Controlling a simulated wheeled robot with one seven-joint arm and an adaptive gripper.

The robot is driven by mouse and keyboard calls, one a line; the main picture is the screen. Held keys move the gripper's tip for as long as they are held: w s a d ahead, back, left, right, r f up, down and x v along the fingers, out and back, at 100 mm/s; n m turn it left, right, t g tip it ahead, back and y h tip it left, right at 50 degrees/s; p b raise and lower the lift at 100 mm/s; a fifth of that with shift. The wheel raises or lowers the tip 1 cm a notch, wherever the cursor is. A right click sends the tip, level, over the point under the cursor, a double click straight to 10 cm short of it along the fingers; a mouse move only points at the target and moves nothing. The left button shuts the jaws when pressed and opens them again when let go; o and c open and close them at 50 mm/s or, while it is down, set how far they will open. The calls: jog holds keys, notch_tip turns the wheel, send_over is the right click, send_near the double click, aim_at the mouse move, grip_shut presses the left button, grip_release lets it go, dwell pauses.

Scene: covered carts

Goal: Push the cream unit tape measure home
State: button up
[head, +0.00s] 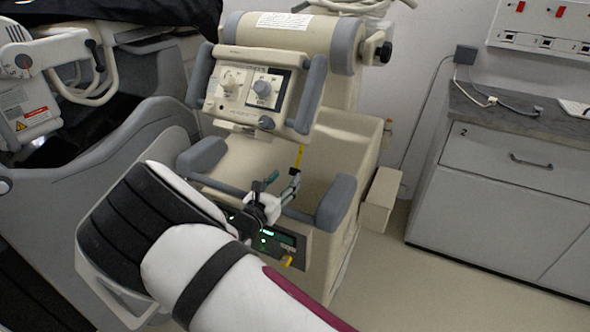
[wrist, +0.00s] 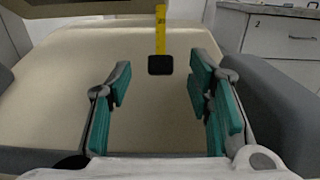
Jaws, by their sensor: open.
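The cream unit (head: 335,130) stands in the middle of the head view, with a control panel on its upper part. A yellow tape measure strip (head: 299,158) hangs below that panel. In the wrist view the yellow strip (wrist: 160,30) comes down from the top edge and ends in a black tip (wrist: 160,65). My gripper (head: 284,180) is in front of the unit, just below the strip. In the wrist view its teal-padded fingers (wrist: 160,82) are wide apart and empty. The black tip appears between and beyond the fingertips, apart from both. The strip's upper end is hidden.
Grey padded handles flank the cream unit, one at the right (head: 336,202) close to my gripper. A lit green display (head: 268,232) is below the gripper. A dark-draped machine (head: 130,60) stands left, and a grey cabinet (head: 500,185) stands right. Floor shows between unit and cabinet.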

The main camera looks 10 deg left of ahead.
aim_at(295, 172)
jog(key=x, duration=0.6)
jog(key=shift+w+d+b, duration=0.1)
jog(key=shift+w+b, duration=0.2)
jog(key=shift+w, duration=0.05)
grip_shut()
